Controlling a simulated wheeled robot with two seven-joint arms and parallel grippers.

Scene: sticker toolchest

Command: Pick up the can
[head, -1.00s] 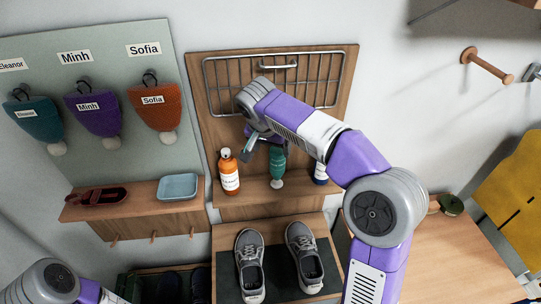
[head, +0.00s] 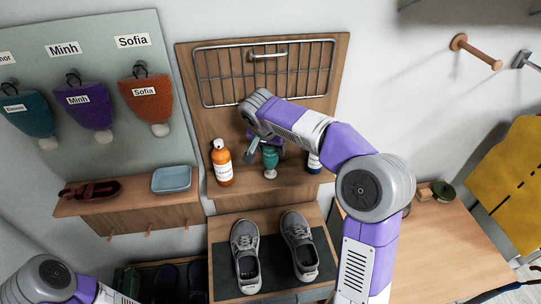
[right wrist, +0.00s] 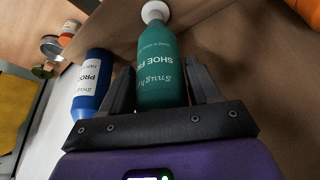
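The can is green with white lettering (head: 270,157) and stands on the small wooden shelf, its narrow white end down at the board. In the right wrist view the green can (right wrist: 160,70) stands between the two dark fingers of my right gripper (right wrist: 162,85). The fingers are open, with a gap at the right side; on the left, the finger is close to the can, and I cannot tell if it touches. In the head view my right gripper (head: 262,150) covers the can's upper part. My left gripper is out of view; only its arm shows at lower left.
An orange bottle (head: 222,163) stands left of the can. A blue bottle (head: 314,162) stands right of it and shows in the right wrist view (right wrist: 92,85). A wire rack (head: 265,75) is above. Grey shoes (head: 246,258) sit below. A blue tray (head: 171,179) lies at left.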

